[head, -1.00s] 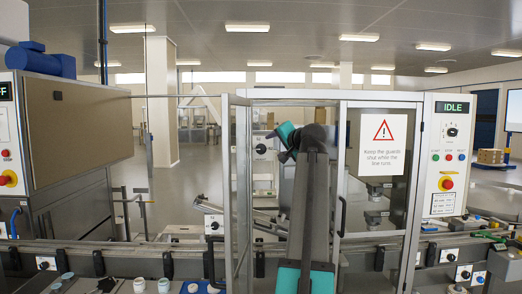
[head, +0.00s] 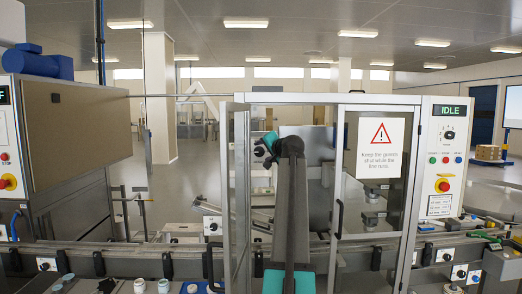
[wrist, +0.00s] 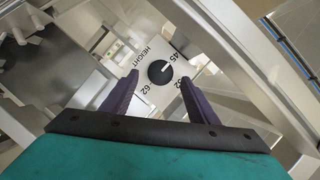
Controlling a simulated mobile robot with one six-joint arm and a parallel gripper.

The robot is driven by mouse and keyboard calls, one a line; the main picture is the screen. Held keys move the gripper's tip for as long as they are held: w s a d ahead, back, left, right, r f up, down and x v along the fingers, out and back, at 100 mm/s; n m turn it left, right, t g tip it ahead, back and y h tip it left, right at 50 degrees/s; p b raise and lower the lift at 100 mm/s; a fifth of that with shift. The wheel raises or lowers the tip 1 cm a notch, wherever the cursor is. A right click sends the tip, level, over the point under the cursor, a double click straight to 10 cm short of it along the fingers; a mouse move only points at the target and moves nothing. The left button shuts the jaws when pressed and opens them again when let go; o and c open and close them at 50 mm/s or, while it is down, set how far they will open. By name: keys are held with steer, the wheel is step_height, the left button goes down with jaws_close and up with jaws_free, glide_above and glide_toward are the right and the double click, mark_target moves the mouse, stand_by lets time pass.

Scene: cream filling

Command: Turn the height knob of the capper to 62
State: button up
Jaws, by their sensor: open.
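The height knob (wrist: 160,72) is a round black knob with a white pointer line on a white plate. The plate reads HEIGHT, 45 and 62, with another number partly hidden by a finger. The pointer is toward the 45 side, away from 62. My gripper (wrist: 157,84) is open, with its dark purple fingers either side of the knob in the wrist view. I cannot tell whether they touch it. In the head view the gripper (head: 266,150) is small, close to the plate and partly covers it.
My arm reaches inside the capper's guard frame (head: 340,97). A clear panel with a warning sign (head: 381,147) stands to the right. The control panel (head: 446,160) reads IDLE. The conveyor (head: 130,262) runs along the front, with small cups before it.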

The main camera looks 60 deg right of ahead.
mark_target(259, 151)
steer(key=shift+p+x, duration=0.3)
steer(key=shift+x, duration=1)
steer(key=c, duration=0.9)
steer(key=shift+a+f, duration=0.1)
steer(key=shift+a, duration=0.2)
steer(key=shift+c, duration=0.7)
steer(key=shift+d, duration=0.3)
